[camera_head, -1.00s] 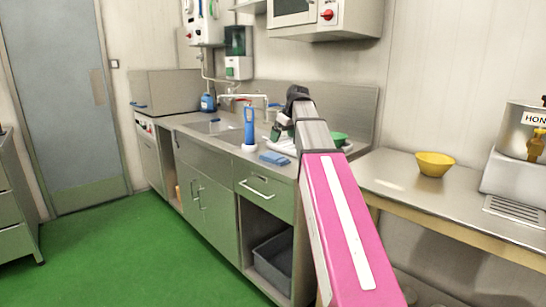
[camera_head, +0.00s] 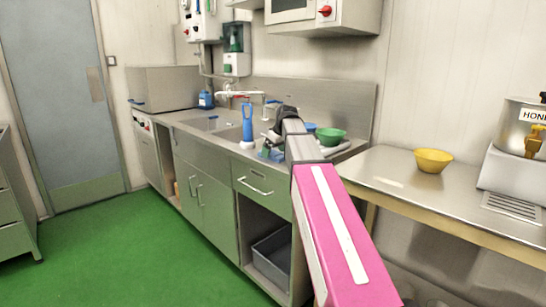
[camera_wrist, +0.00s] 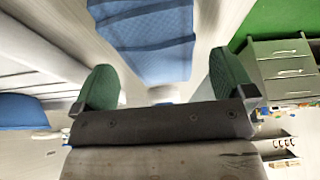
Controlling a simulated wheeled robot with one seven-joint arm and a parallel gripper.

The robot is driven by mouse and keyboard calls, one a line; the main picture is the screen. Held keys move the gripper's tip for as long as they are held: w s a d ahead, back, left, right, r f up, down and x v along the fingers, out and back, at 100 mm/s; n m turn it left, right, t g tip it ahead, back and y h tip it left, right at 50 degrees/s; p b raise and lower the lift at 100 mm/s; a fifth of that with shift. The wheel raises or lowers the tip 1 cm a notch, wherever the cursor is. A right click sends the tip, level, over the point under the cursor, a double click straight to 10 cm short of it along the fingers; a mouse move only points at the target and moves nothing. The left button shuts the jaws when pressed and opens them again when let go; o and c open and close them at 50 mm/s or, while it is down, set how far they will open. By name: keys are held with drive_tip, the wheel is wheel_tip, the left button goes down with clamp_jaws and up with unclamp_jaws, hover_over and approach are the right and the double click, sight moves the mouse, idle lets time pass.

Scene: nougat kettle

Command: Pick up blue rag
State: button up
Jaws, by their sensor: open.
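The blue rag (camera_head: 272,155) lies folded on the steel counter near its front edge, partly hidden by my gripper in the head view. In the wrist view the blue rag (camera_wrist: 150,45) fills the upper middle, just beyond the fingertips. My gripper (camera_wrist: 160,88) is open, with its two green-padded fingers spread apart and nothing between them. The rag lies ahead of the fingers, apart from them as far as I can see. In the head view my gripper (camera_head: 266,143) is small and dark, over the counter beside the rag.
A blue-handled brush (camera_head: 247,124) stands left of the rag, close to my gripper. A green bowl (camera_head: 331,136) sits behind my arm to the right. The sink (camera_head: 212,124) lies farther left. A yellow bowl (camera_head: 433,160) stands on the right-hand table.

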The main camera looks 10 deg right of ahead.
sight(273, 153)
drive_tip(key=shift+w+a+f, duration=0.1)
drive_tip(key=shift+f, duration=0.3)
drive_tip(key=c, duration=1)
drive_tip(key=shift+r, duration=0.1)
drive_tip(key=shift+r, duration=0.45)
drive_tip(key=r, duration=0.3)
drive_tip(key=shift+a+r, duration=0.2)
drive_tip(key=shift+r, duration=0.05)
drive_tip(key=shift+s+a+r, duration=0.1)
drive_tip(key=shift+a+r, duration=1)
drive_tip(key=shift+a, duration=0.8)
drive_tip(key=shift+s+a+r, duration=0.1)
drive_tip(key=shift+a+r, duration=0.95)
drive_tip(key=shift+a, duration=0.8)
drive_tip(key=shift+s+a+r, duration=0.1)
drive_tip(key=shift+a+r, duration=1)
drive_tip(key=shift+a, duration=0.8)
